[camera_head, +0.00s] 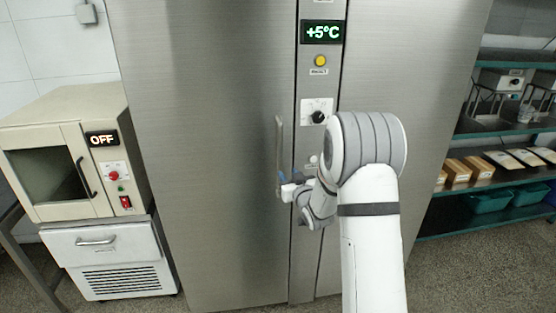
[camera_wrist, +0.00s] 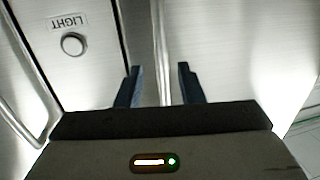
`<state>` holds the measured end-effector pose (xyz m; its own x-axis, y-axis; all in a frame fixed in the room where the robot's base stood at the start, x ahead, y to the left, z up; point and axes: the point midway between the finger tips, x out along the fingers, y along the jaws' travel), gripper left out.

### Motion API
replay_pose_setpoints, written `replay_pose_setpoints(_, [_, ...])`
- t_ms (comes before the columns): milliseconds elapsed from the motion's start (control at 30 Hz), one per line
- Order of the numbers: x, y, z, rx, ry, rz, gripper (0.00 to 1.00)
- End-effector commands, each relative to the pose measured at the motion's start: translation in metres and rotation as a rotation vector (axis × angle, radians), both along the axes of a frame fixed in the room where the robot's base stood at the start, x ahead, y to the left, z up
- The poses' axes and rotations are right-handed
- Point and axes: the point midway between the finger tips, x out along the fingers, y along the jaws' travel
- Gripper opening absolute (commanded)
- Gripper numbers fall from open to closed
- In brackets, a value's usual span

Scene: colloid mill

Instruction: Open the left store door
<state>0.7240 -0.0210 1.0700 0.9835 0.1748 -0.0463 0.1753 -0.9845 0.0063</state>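The left store door (camera_head: 205,150) is a tall brushed-steel panel, and it looks closed. Its upright bar handle (camera_head: 279,135) stands near the door's right edge. My gripper (camera_head: 281,182) is at the lower part of this handle, reaching in from the right. In the wrist view, the two dark blue fingers of my gripper (camera_wrist: 160,86) are apart. A narrow upright metal bar (camera_wrist: 160,45), which looks like the handle, runs between them with gaps beside it. Whether either finger touches it cannot be told. The handle's lower end is hidden by my gripper.
A central strip carries a +5°C display (camera_head: 322,32), a yellow lamp (camera_head: 320,61) and a knob (camera_head: 317,112). The wrist view shows a LIGHT button (camera_wrist: 73,44) upside down. A beige oven (camera_head: 70,150) stands close at left, and shelves (camera_head: 500,130) stand at right.

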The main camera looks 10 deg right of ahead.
Motion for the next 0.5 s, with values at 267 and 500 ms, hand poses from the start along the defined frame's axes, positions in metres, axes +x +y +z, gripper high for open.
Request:
replay_pose_setpoints(267, [0.022, 0.006, 0.0, 0.016, -0.046, 0.02, 0.35])
replay_pose_setpoints(500, [0.06, 0.013, 0.0, 0.016, -0.044, 0.018, 0.35])
